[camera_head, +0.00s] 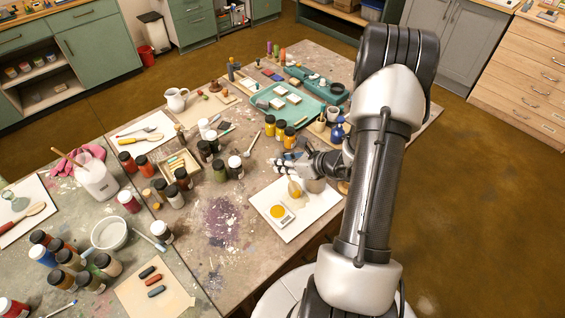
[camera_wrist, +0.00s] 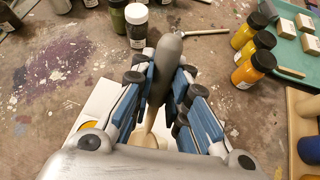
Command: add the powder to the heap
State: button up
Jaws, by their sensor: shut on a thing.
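My gripper (camera_head: 291,161) is over the far part of this board. In the wrist view its blue-padded fingers (camera_wrist: 172,98) are closed around a tool with a thick grey handle (camera_wrist: 170,58) and a pale lower part (camera_wrist: 154,124). In the head view a pale tan end (camera_head: 295,188) hangs just beyond the yellow heap. Whether powder lies on it cannot be told. Part of the yellow heap (camera_wrist: 87,126) shows at lower left in the wrist view.
Yellow and orange jars (camera_head: 279,131) stand beyond my gripper, close to a teal tray (camera_head: 300,108). Dark and white-labelled jars (camera_head: 235,165) stand to the left. The stained tabletop (camera_head: 215,225) left of the board is clear.

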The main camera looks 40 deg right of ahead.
jog(key=shift+f+b, duration=0.7)
jog(key=shift+f, duration=0.05)
dwell(1.7)
jog(key=shift+r+p, duration=2.45)
jog(key=shift+r, duration=1.2)
jog(key=shift+a, duration=0.1)
